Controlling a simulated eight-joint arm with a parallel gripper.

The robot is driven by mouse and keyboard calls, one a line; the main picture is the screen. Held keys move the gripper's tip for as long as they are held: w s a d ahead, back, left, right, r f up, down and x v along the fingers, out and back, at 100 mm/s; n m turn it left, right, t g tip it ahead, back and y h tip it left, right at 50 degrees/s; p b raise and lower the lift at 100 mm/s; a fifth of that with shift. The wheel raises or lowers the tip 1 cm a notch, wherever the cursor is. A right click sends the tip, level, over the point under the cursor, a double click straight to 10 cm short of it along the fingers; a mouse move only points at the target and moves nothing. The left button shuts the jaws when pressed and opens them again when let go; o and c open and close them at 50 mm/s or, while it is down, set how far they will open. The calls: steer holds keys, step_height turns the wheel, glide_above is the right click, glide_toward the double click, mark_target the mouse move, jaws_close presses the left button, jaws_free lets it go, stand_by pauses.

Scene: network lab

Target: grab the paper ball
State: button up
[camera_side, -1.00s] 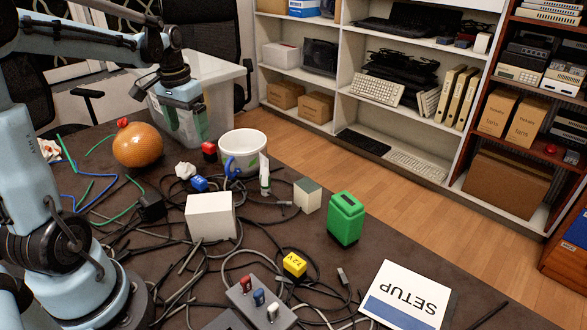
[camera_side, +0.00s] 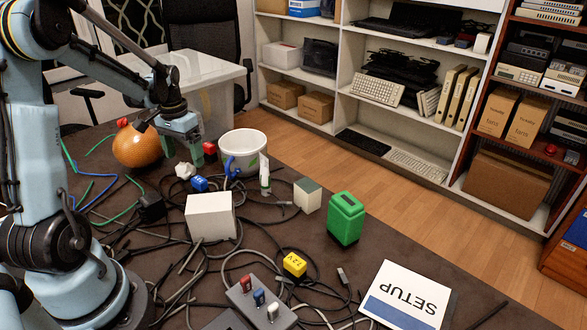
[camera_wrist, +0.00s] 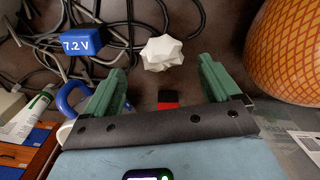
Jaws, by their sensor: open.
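The paper ball (camera_side: 185,171) is a small white crumpled, faceted lump on the dark table in the side view, left of the mug and just behind the blue 7.2V block. In the wrist view the paper ball (camera_wrist: 162,53) lies at the upper middle, beyond and roughly between my green fingertips. My gripper (camera_wrist: 163,75) is open, with nothing between its fingers. In the side view my gripper (camera_side: 198,152) hangs above the table, a little behind and above the paper ball, apart from it.
Close around are an orange textured ball (camera_side: 137,146), a blue block (camera_side: 200,184), a red block (camera_side: 210,148) and a white mug (camera_side: 243,150) with a blue handle. A white box (camera_side: 210,217) and many loose cables lie in front. A translucent bin (camera_side: 222,95) stands behind.

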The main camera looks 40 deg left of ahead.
mark_target(184, 163)
steer(key=shift+s+a+f, duration=0.1)
steer(key=shift+a+f, duration=0.05)
steer(key=shift+f, duration=2.05)
steer(key=c, duration=1.2)
